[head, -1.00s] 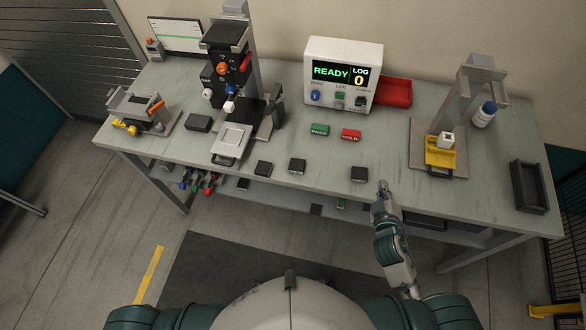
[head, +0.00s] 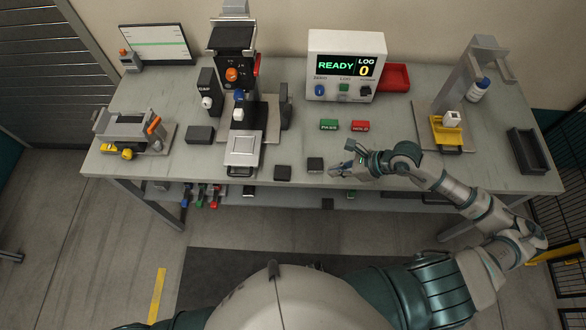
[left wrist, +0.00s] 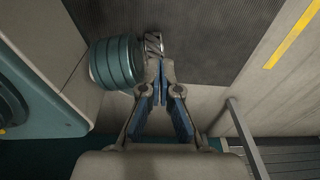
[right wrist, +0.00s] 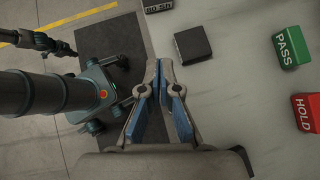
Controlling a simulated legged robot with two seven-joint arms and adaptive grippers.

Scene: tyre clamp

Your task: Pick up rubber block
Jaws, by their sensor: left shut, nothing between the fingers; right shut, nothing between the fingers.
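Two small black blocks show near the table's front edge in the head view: one (head: 315,164) just left of my right gripper and one (head: 283,172) further left. The right wrist view shows the nearer block (right wrist: 192,44) ahead and right of the fingertips, and a labelled block (right wrist: 158,5) cut by the top edge. My right gripper (head: 337,170) is shut and empty, pointing left over the front edge; its fingertips (right wrist: 158,62) are apart from the blocks. A third block seen earlier is hidden around my right arm. My left gripper (left wrist: 160,65) is shut and empty above the floor.
Green PASS (head: 329,125) and red HOLD (head: 360,126) markers lie behind the blocks. A press with a pale plate (head: 242,149) stands left. A READY display box (head: 344,66), red bin (head: 395,77), yellow fixture (head: 446,133) and black tray (head: 528,151) are around.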

